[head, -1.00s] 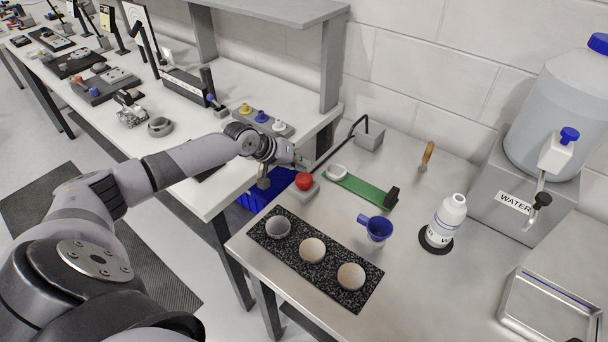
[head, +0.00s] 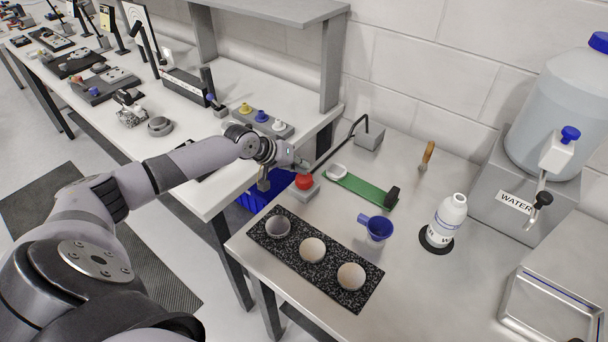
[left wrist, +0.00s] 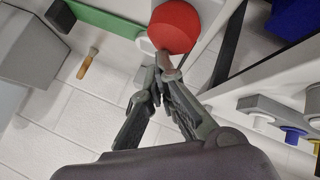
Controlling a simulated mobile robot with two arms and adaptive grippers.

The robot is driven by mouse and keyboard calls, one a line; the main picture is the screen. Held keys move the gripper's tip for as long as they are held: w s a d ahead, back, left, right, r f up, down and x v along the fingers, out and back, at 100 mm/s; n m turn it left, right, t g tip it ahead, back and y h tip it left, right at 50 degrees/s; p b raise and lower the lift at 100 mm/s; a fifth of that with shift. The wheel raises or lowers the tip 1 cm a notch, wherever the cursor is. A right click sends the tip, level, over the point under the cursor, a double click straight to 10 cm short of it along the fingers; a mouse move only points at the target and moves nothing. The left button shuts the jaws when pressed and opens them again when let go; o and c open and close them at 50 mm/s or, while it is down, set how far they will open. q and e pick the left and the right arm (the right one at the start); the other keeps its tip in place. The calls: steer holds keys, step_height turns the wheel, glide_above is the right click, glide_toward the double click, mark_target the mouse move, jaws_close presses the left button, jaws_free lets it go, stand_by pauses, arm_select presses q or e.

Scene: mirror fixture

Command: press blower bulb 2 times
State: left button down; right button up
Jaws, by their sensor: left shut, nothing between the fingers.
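The red blower bulb (head: 304,182) sits on a small grey base near the left edge of the steel table. A dark tube runs from near it to a grey box. My left gripper (head: 298,164) is just above and behind the bulb, partly blended with the tube. In the left wrist view, the red bulb (left wrist: 175,26) is just beyond the closed fingertips of my left gripper (left wrist: 166,70). The fingers are shut and empty. Whether the tips touch the bulb I cannot tell. My right gripper is not in view.
A green strip (head: 364,190) with a white part lies right of the bulb.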

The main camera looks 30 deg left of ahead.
arm_select(q)
steer(key=shift+f+b, duration=0.3)
steer(key=shift+f, duration=0.35)
steer(key=shift+s, duration=0.1)
stand_by(0.5)
steer(key=shift+r+p, duration=1.2)
steer(key=shift+r, duration=0.1)
step_height(320, 180, up, 5)
steer(key=p, duration=0.5)
